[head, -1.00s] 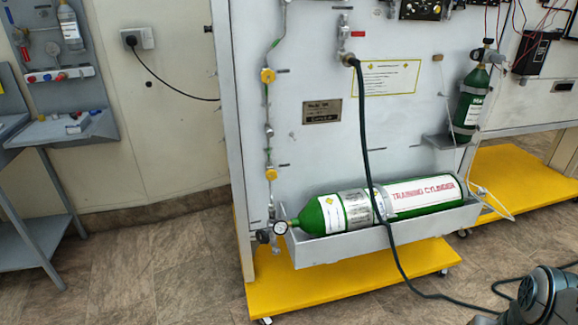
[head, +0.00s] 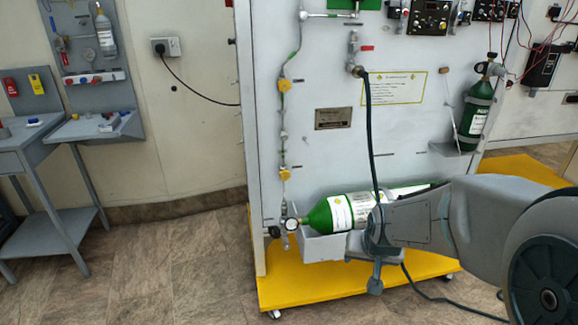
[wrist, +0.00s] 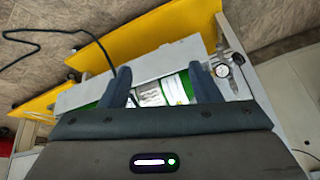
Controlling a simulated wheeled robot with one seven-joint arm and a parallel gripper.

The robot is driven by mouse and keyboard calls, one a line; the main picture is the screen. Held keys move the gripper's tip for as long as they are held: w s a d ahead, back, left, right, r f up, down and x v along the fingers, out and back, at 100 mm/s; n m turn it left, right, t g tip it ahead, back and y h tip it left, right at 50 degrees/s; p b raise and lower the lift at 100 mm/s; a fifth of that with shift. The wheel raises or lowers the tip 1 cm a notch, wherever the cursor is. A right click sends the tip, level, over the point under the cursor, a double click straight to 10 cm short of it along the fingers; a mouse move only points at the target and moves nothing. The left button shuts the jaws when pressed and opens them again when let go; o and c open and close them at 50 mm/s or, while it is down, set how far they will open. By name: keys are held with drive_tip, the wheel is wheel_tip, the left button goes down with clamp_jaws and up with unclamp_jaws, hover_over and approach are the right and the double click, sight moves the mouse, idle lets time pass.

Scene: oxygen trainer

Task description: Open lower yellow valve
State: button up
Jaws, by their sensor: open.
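The lower yellow valve (head: 284,174) is a small yellow knob on the vertical pipe at the left of the grey panel in the head view. The upper yellow valve (head: 284,85) sits above it on the same pipe. My gripper (wrist: 160,88) is open and empty in the wrist view, its two dark fingers apart over the green cylinder (wrist: 183,87). In the head view my arm covers the right part of the cylinder (head: 318,216), and my gripper is to the right of and below the lower valve, apart from it. I cannot make out the lower valve in the wrist view.
The pressure gauge (head: 292,224) stands out below the lower valve; it also shows in the wrist view (wrist: 221,71). A dark hose (head: 369,130) hangs down the panel. The yellow base (head: 300,288) juts out. Open floor (head: 170,250) lies left, before a grey side table (head: 50,250).

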drive_tip(key=w+a+t+p, duration=0.2)
drive_tip(key=w+a+t, duration=0.15)
drive_tip(key=w, duration=0.85)
drive_tip(key=n+t+y+p, duration=0.2)
drive_tip(key=t+y+p, duration=0.35)
drive_tip(key=t, duration=0.35)
approach(285, 177)
drive_tip(key=shift+h, duration=0.45)
drive_tip(key=x, duration=0.8)
drive_tip(key=shift+w+a+r, duration=0.25)
drive_tip(key=shift+w+a, duration=0.05)
drive_tip(key=shift+w, duration=0.05)
drive_tip(key=shift+c, duration=0.4)
drive_tip(key=c, duration=0.9)
